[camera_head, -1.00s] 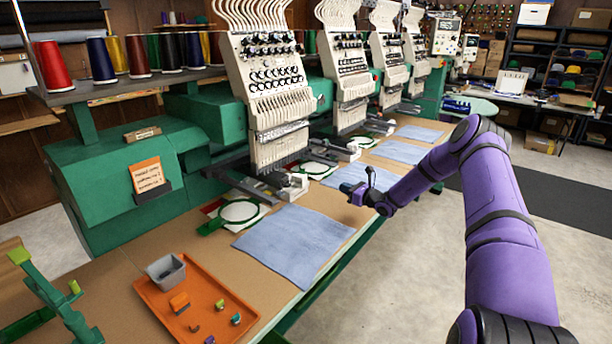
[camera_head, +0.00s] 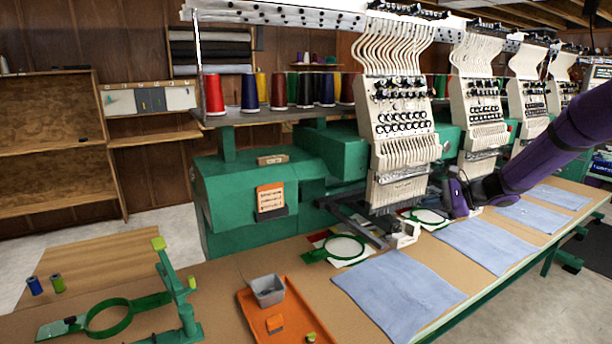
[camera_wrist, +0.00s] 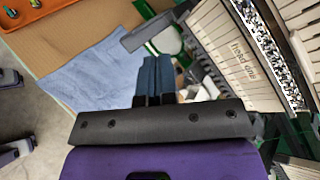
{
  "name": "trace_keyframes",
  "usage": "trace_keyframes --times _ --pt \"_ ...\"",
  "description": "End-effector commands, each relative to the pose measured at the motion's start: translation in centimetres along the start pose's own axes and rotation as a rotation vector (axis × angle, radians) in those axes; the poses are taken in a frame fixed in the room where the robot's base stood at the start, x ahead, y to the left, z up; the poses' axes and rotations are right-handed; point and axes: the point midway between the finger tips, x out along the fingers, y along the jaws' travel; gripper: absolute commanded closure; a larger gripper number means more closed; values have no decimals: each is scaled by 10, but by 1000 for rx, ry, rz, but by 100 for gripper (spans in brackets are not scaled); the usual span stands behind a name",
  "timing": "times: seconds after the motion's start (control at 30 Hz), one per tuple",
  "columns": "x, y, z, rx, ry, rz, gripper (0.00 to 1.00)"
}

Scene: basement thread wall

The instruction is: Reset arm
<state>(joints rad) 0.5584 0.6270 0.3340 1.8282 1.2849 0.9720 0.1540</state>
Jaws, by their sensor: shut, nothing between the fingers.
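My purple arm comes in from the right in the head view. My gripper (camera_head: 452,196) is in front of the gap between the first and second embroidery heads, above the bench. In the wrist view its two blue fingers (camera_wrist: 157,76) are together with nothing between them. Past the fingers lie a blue cloth (camera_wrist: 90,70) and part of a green hoop (camera_wrist: 163,38).
The first embroidery head (camera_head: 395,125) stands over the bench. A green hoop (camera_head: 345,250) and flat blue cloths (camera_head: 395,290) lie in front. An orange tray (camera_head: 250,310) holds a grey bin (camera_head: 267,290). A green hooping stand (camera_head: 175,290) is at the front left.

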Motion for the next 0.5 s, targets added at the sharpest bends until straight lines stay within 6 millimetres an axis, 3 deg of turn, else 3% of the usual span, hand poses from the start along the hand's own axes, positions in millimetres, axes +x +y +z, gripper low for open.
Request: trace_keyframes --times 0.03,0.1,0.5 --pt "-2 4 22 -57 17 43 100" --pt "-6 11 47 -130 38 99 100" --pt "-47 66 169 -530 170 392 100"
